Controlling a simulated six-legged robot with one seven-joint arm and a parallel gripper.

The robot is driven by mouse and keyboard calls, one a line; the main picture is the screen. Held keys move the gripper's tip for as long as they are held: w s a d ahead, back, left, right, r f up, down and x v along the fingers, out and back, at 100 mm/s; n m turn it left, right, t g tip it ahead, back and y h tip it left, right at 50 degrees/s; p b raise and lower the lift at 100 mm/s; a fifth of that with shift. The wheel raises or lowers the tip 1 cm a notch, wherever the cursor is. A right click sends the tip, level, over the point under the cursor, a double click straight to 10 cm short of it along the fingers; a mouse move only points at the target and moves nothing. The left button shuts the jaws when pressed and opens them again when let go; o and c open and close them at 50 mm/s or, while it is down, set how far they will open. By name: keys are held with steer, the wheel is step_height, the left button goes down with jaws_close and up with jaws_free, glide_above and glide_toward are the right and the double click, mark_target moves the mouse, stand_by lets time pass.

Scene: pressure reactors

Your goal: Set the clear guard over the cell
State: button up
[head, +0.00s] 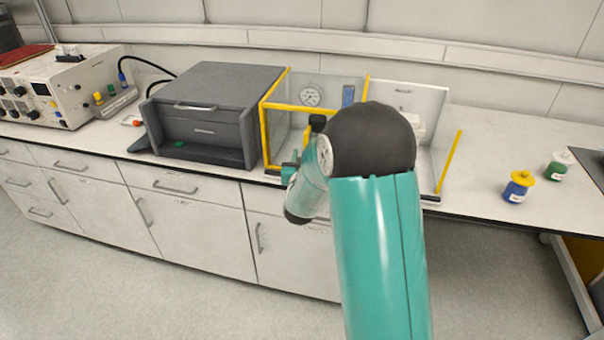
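The clear guard (290,107) shows as see-through panels with yellow edges, standing on the bench right of the dark grey cabinet. A round dial gauge (310,94) shows behind its panel. My arm crosses in front of the guard's right part. My gripper (289,172) is small and partly hidden by my wrist, at the bench's front edge by the guard's lower front. I cannot tell whether its fingers are open or shut, or whether they touch the guard. I cannot make out the cell; my arm covers much of this area.
The grey cabinet (210,105) stands close left of the guard. A white-walled bay (432,105) with a yellow-edged clear side panel (450,160) is at right. Blue (517,187) and green (558,166) jars stand farther right. An instrument box (55,90) is far left.

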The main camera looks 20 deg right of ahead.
steer(key=v, duration=1)
steer(key=shift+s+a, duration=0.15)
steer(key=shift+s, duration=0.15)
steer(key=shift+r, duration=0.1)
steer(key=s+a+r+n+g+y, duration=0.3)
steer(key=s+a+r+g+y, duration=0.2)
steer(key=s+a+r+y, duration=0.25)
steer(key=s+r+n+g, duration=0.1)
steer(key=s+r+g, duration=0.2)
steer(key=s, duration=1.7)
steer(key=g, duration=0.3)
steer(key=shift+s+r+n, duration=0.15)
steer(key=shift+s+n, duration=0.15)
steer(key=shift+s, duration=0.05)
steer(key=shift+a+h, duration=0.1)
steer(key=shift+h, duration=0.15)
